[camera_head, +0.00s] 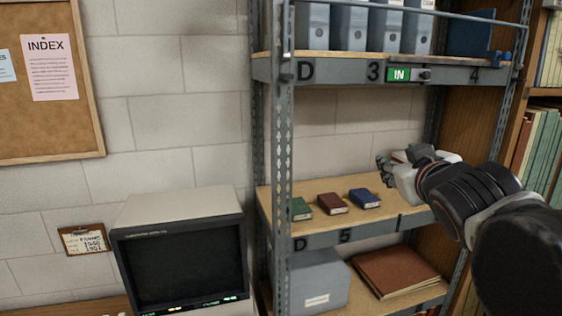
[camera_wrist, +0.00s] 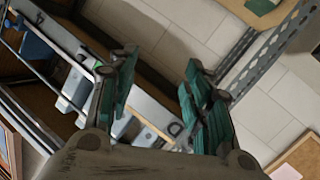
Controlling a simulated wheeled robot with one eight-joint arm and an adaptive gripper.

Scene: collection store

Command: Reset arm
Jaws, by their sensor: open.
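My gripper (camera_head: 392,168) is at the right end of the middle shelf (camera_head: 272,213), above the boards and to the right of the books. In the wrist view my gripper (camera_wrist: 155,95) shows its two green-padded fingers spread apart with nothing between them. My arm reaches in from the right edge of the head view. On the middle shelf lie a green book (camera_head: 300,209), a dark red book (camera_head: 332,204) and a blue book (camera_head: 365,198) in a row. The gripper is apart from all three.
Grey binders (camera_head: 350,27) stand on the upper shelf, whose edge carries a green IN sign (camera_head: 398,75). A grey box (camera_head: 318,281) and a large brown book (camera_head: 395,271) lie on the lower shelf. A monitor (camera_head: 182,262) stands left of the metal post (camera_head: 282,150).

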